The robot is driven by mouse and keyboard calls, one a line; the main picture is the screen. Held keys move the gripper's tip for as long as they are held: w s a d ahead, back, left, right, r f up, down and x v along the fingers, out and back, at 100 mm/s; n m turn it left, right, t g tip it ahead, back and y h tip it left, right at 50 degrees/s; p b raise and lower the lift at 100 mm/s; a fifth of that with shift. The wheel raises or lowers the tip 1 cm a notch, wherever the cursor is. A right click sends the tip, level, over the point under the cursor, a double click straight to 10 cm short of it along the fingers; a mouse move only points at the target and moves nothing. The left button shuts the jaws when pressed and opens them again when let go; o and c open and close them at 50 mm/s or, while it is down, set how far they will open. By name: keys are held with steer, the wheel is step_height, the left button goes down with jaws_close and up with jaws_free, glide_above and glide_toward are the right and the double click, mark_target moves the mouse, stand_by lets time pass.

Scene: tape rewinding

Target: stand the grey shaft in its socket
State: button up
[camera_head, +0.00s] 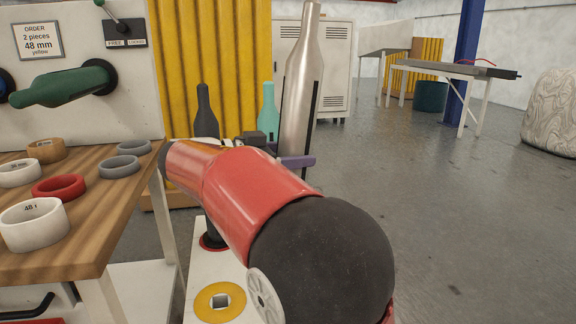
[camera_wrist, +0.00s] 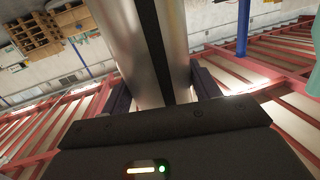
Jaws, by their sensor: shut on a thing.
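The grey shaft (camera_head: 302,75) is a silver, bottle-shaped piece with a black stripe, upright with a slight tilt in the head view. My gripper (camera_head: 296,161) is shut on its lower part and holds it up beyond my red arm. In the wrist view the shaft (camera_wrist: 150,45) fills the middle between the two dark fingers (camera_wrist: 163,92).
A charcoal shaft (camera_head: 206,112) and a teal shaft (camera_head: 268,107) stand behind my arm. A dark foot stands in a red ring (camera_head: 212,242). A green shaft (camera_head: 65,86) sticks out of the panel. Tape rolls (camera_head: 33,224) lie on the wooden table (camera_head: 110,215). Floor at right is clear.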

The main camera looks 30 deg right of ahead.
steer(key=shift+w+a+r+n+t+h, duration=0.25)
steer(key=shift+a+n+t+h, duration=0.15)
steer(key=shift+h, duration=0.2)
step_height(320, 180, down, 14)
steer(key=b, duration=1)
steer(key=shift+r, duration=0.2)
steer(key=shift+f+b, duration=0.45)
steer(key=shift+f, duration=0.55)
steer(key=shift+f, duration=0.5)
steer(key=o, duration=1.4)
steer(key=shift+o, duration=0.3)
steer(key=shift+f, duration=0.25)
steer(key=a, duration=0.7)
steer(key=shift+a, duration=0.4)
